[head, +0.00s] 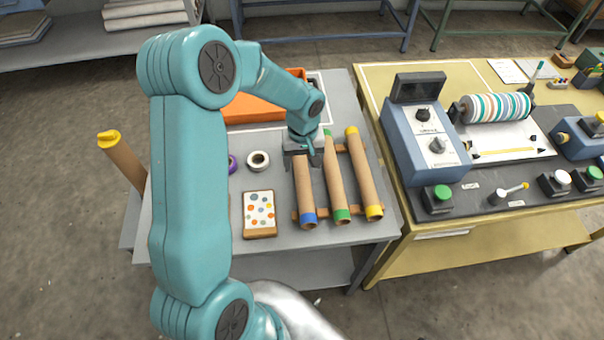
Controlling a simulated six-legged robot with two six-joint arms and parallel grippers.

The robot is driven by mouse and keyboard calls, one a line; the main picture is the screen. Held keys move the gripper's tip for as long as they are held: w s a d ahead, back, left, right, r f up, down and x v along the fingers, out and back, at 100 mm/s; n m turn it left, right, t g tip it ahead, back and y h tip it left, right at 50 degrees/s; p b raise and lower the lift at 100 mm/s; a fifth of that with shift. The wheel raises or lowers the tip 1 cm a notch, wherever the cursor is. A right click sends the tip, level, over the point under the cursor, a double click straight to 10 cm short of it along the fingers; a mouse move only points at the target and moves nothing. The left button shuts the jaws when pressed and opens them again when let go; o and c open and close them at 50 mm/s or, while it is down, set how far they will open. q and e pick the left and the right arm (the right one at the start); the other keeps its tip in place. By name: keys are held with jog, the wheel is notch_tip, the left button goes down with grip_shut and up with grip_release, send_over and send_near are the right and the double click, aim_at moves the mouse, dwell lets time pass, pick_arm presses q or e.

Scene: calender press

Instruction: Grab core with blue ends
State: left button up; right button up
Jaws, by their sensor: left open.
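The core with blue ends (304,190) is a brown cardboard tube on the grey table. It is the leftmost of three cores lying side by side across a low brown rack (322,213). Its near blue end shows; its far end is hidden by my gripper. My left gripper (303,155) is open, pointing down at the far part of this core. I cannot tell whether its fingers touch or straddle the tube. My right gripper is not in view.
A core with green ends (336,185) and one with yellow ends (364,175) lie just right. A white tape roll (258,161) and a dotted pad (259,212) lie left. An orange tray (250,108) stands behind. The press table (430,247) adjoins at right.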

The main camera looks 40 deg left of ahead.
aim_at(302, 172)
pick_arm(q)
notch_tip(302, 172, down, 5)
jog(key=shift+a+r+p, duration=0.1)
jog(key=shift+r+p, duration=0.1)
jog(key=shift+p, duration=0.55)
jog(key=shift+f, duration=0.55)
jog(key=c, duration=1.2)
